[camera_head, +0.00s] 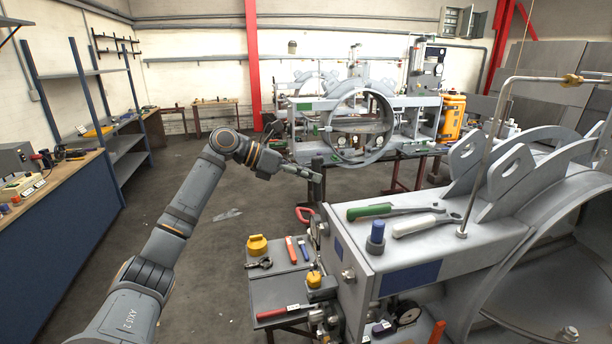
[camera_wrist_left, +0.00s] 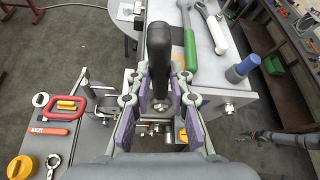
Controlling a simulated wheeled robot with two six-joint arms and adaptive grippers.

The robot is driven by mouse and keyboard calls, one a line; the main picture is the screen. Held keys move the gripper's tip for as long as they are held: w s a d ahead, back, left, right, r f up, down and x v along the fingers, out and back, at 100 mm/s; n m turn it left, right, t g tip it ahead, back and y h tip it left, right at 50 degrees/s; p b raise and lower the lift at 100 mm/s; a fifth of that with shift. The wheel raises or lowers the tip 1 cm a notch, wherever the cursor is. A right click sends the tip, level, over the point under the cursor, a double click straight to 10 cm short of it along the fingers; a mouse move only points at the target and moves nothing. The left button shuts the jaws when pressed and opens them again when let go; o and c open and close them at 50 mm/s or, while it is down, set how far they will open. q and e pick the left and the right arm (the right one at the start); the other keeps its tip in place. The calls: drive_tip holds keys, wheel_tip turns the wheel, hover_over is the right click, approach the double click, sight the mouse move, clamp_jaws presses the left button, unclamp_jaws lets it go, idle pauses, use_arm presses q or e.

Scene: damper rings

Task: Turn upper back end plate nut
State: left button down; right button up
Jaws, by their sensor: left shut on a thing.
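My left gripper (camera_head: 312,174) is at the far left corner of the grey housing (camera_head: 440,241). In the left wrist view its fingers (camera_wrist_left: 158,100) are on both sides of an upright black handle (camera_wrist_left: 159,50), shut on it. The handle also shows as a dark upright piece in the head view (camera_head: 318,186). The handle's lower end is hidden among the fingers and metal parts. I cannot make out the end plate nut. A jointed grey arm end, seemingly my right gripper (camera_wrist_left: 247,136), shows small in the left wrist view; its jaw state is unclear.
A green-handled wrench (camera_head: 370,210), a white-handled wrench (camera_head: 415,226) and a blue-topped post (camera_head: 377,235) are on the housing. A side tray (camera_head: 268,292) holds red and yellow tools. A red loop handle (camera_head: 305,213) is close by.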

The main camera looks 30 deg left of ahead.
use_arm(q)
drive_tip(key=c, duration=1.1)
unclamp_jaws()
drive_tip(key=shift+s, duration=0.1)
drive_tip(key=shift+c, duration=0.3)
drive_tip(key=c, duration=0.4)
drive_tip(key=shift+o, duration=0.2)
